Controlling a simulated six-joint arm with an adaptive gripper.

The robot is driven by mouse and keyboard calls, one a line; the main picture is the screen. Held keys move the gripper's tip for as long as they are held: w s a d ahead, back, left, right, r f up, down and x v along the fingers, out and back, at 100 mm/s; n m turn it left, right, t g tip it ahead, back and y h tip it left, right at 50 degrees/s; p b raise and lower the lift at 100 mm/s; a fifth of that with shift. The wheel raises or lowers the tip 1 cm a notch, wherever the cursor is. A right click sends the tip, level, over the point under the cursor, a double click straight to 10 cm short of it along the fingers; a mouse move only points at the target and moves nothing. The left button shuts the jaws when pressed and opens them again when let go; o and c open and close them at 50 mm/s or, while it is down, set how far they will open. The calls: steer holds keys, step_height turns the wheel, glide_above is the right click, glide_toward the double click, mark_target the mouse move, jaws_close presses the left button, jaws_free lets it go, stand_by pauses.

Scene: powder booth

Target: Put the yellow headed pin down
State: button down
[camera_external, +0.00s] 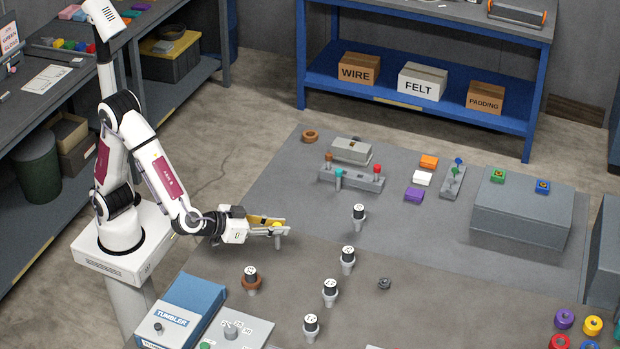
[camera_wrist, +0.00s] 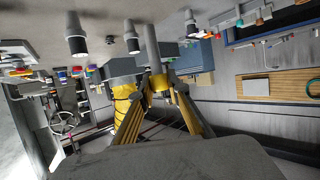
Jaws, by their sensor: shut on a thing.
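My gripper (camera_external: 270,226) is shut on the yellow headed pin (camera_external: 277,226) and holds it upright, yellow head on top and grey shank down. In the wrist view the pin (camera_wrist: 151,42) is between the fingertips (camera_wrist: 148,84), its yellow head close to the jaws. It is over the left part of the grey work table (camera_external: 315,232); I cannot tell whether the shank touches the surface. A grey block (camera_external: 362,185) behind it to the right carries pins with brown, teal and red heads.
A blue tumbler box (camera_external: 180,312) and a grey numbered plate (camera_external: 237,332) are at the front. Bare table lies between the pin and the block.

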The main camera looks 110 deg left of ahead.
mark_target(278, 248)
stand_by(0.3)
steer(key=shift+f, duration=3.15)
steer(key=shift+f, duration=1.85)
steer(key=shift+f, duration=0.15)
steer(key=c, duration=1.9)
jaws_free()
steer(key=shift+d+r, duration=0.1)
steer(key=shift+r, duration=0.1)
